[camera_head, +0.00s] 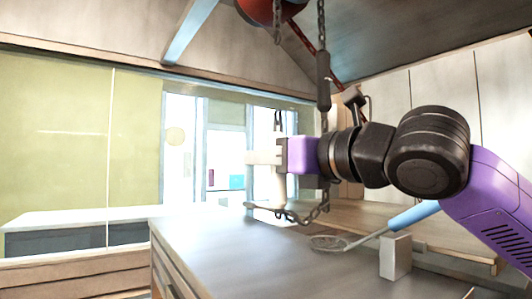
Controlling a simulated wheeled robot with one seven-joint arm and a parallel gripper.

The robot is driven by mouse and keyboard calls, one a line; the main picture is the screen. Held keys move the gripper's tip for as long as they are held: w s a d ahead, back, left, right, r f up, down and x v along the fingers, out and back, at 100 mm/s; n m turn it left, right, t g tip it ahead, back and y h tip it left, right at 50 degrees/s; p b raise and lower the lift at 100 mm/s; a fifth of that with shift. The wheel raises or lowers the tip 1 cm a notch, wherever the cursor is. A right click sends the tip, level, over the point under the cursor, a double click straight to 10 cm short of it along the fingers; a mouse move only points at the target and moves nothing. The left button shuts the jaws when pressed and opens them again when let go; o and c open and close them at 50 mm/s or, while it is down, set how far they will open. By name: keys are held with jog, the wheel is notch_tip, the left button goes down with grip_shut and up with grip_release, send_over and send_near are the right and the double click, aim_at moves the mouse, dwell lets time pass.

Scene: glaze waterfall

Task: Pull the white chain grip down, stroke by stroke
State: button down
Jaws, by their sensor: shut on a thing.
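The white chain grip (279,190) is a pale upright cylinder that shows below my gripper, in the middle of the view. My gripper (265,157) reaches in from the right and is shut on the grip; its pale fingers hide the grip's upper part. A dark chain (277,121) runs up from behind the fingers, in line with the grip. Below the grip the chain hangs in a slack loop (305,218) low over the worktop.
A red hoist body (270,10) hangs at the top, with a second chain (321,25) and a dark cylinder (323,82) below it. The worktop's left part is clear.

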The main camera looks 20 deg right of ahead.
jog(key=shift+f, duration=0.25)
jog(key=c, duration=1.3)
grip_release()
jog(key=shift+o, duration=0.9)
jog(key=shift+r, duration=0.2)
jog(key=b+v, duration=0.1)
jog(key=v, duration=0.6)
jog(key=shift+s+d, duration=0.15)
jog(key=shift+s, duration=0.25)
